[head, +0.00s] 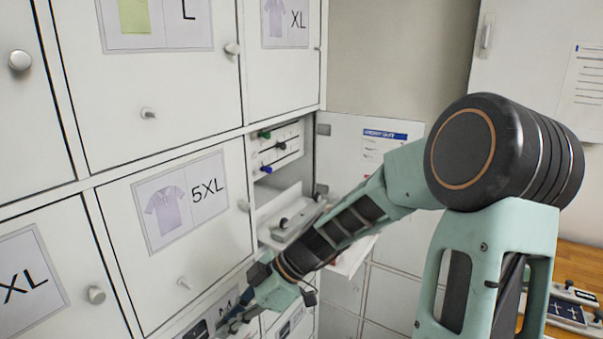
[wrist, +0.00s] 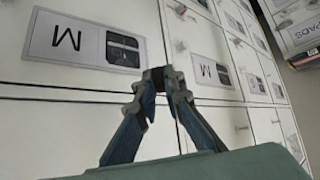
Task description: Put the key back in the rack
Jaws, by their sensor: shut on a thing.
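My gripper (wrist: 160,78) has its fingertips together in the wrist view, in front of locker doors marked M. A small dark thing (wrist: 158,74) shows between the tips; I cannot tell from its shape whether it is the key. In the head view my gripper (head: 238,322) is low at the bottom edge, partly cut off, below the 5XL door. A white rack panel (head: 292,133) with slots stands in an open compartment above and right of my gripper. Green, black and blue small pieces show on it, the blue one (head: 266,169) lowest.
White locker doors, including the 5XL door (head: 178,200), have protruding round knobs. A compartment door (head: 345,140) stands open beside the rack. A pale unit with dark round parts (head: 284,223) sits below the rack, partly behind my arm. A wooden surface (head: 585,262) is at right.

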